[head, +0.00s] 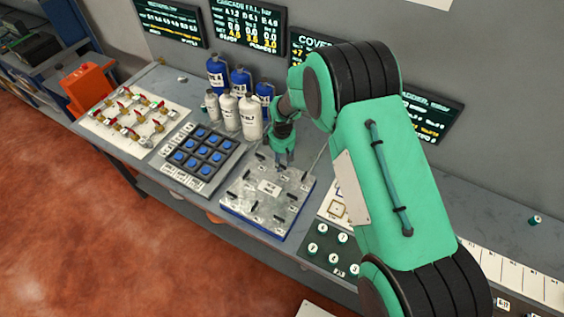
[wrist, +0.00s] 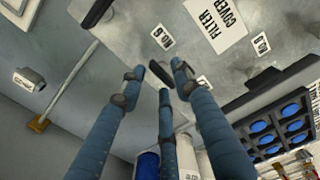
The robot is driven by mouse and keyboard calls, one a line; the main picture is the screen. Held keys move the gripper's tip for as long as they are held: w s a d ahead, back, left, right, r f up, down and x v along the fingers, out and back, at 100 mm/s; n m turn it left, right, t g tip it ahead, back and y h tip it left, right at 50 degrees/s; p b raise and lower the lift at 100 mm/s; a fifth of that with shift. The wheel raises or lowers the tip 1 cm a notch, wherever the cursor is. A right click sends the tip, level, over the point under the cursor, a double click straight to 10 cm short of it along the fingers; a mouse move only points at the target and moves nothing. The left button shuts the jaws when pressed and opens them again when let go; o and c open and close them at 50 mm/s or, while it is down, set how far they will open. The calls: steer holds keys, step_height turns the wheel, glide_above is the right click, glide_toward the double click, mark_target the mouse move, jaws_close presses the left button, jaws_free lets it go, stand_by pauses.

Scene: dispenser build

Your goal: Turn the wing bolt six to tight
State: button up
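The metal filter cover (head: 268,187) lies on a blue-edged block on the bench, with several black wing bolts around it. My gripper (head: 284,161) points down over its far edge. In the wrist view, my gripper (wrist: 158,69) has its fingertips spread around a black wing bolt (wrist: 156,75), with gaps visible at the two outer fingers. The third finger comes up close to this bolt; contact cannot be told. A label that seems to read NO.6 (wrist: 163,37) is nearby. Another label (wrist: 204,82) is partly hidden behind a finger.
More wing bolts (wrist: 97,13) and (wrist: 249,101) stand to either side. A blue-button panel (head: 203,153) and white and blue bottles (head: 251,118) stand left of and behind the cover. A thin rod (wrist: 70,83) shows at left in the wrist view.

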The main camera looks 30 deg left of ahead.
jaws_close()
